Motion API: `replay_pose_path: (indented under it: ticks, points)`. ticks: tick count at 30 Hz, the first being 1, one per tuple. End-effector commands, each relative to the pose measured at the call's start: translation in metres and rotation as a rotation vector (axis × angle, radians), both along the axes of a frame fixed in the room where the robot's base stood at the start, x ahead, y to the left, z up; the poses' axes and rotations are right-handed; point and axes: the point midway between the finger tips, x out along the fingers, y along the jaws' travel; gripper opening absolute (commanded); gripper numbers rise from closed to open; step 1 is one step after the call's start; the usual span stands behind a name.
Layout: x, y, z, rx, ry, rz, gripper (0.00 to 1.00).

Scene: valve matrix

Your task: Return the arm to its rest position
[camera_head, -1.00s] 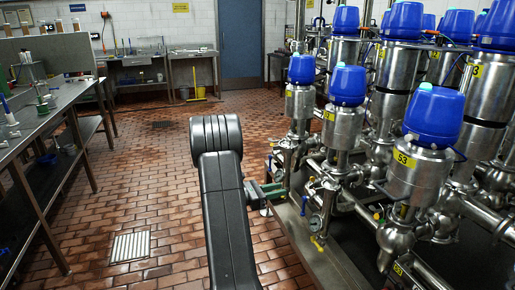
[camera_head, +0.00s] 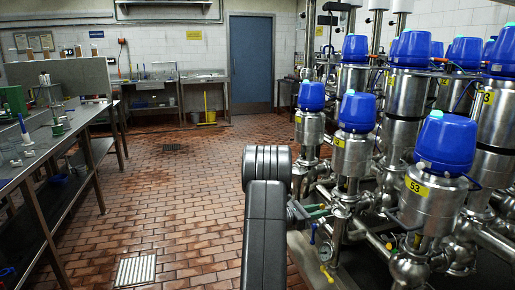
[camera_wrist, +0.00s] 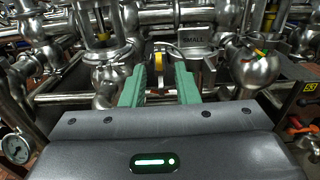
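My arm (camera_head: 266,215) reaches forward from the bottom of the head view, its dark rounded joint at the front. My gripper (camera_head: 320,212) shows to the right of the arm, beside the lower pipes of the valve rows, with green fingers partly hidden behind the arm. In the wrist view my gripper (camera_wrist: 163,88) has its two green fingers apart, with nothing held between them. A yellow-banded fitting (camera_wrist: 158,62) and steel pipes show beyond the fingertips; whether anything touches them I cannot tell.
Blue-capped steel valves (camera_head: 446,145) crowd the right side. A pressure gauge (camera_wrist: 15,148) is at the wrist view's left. A steel workbench (camera_head: 55,150) stands on the left. The tiled floor (camera_head: 190,195) between is open, with a drain grate (camera_head: 136,271).

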Motion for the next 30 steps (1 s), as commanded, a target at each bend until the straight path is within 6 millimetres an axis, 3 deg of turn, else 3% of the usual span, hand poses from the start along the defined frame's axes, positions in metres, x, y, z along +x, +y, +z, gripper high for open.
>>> replay_pose_path:
  ticks: [6,11,30]
  points:
    - [0.000,0.002,0.000,0.000,0.001,0.001,0.28]
    - [-0.004,0.016,0.000,-0.001,0.004,0.002,0.28]
    - [-0.038,0.129,0.000,-0.001,0.004,0.004,0.28]
